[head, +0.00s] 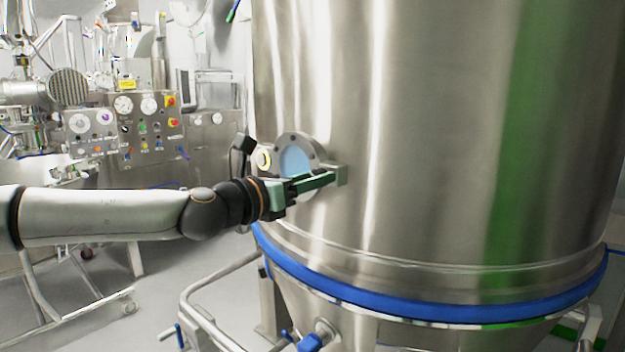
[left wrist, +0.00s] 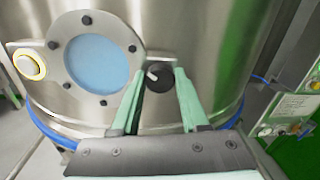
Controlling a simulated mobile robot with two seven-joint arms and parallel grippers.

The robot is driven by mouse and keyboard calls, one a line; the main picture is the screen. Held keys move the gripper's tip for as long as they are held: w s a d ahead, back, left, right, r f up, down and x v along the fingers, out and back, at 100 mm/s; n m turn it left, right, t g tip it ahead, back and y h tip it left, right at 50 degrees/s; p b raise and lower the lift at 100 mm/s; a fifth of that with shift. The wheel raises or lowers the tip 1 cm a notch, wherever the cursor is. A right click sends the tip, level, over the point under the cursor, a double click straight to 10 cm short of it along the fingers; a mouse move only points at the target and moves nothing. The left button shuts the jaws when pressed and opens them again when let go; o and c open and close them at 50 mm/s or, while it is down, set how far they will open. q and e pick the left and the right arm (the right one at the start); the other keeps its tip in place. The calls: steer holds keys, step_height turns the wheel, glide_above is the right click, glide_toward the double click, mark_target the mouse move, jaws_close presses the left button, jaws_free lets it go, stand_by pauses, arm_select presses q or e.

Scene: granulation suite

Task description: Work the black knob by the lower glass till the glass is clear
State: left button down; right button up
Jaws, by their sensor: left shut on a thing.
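The lower glass (left wrist: 98,66) is a round bluish pane in a bolted metal ring on the steel vessel. In the head view the glass (head: 296,160) is partly hidden by my gripper. The black knob (left wrist: 158,76) sits just right of the ring in the left wrist view, with a pale pointer mark on it. My left gripper (left wrist: 158,82) is shut on the knob, with one green finger on each side. In the head view my left gripper (head: 335,177) reaches the vessel wall at the ring's lower right, and the knob is hidden there. My right gripper is in neither view.
A yellow-ringed round fitting (head: 263,159) is left of the glass, close to my wrist. A blue band (head: 400,301) runs around the vessel below. A control panel (head: 143,120) with gauges stands at the back left. A tubular rail (head: 200,305) is below my arm.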

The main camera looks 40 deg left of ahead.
arm_select(q)
steer(key=shift+n, duration=0.4)
steer(key=n, duration=1.3)
steer(key=shift+n, duration=0.4)
stand_by(0.4)
steer(key=shift+c, duration=2.1)
jaws_free()
steer(key=shift+s+a, duration=0.1)
steer(key=shift+a, duration=0.05)
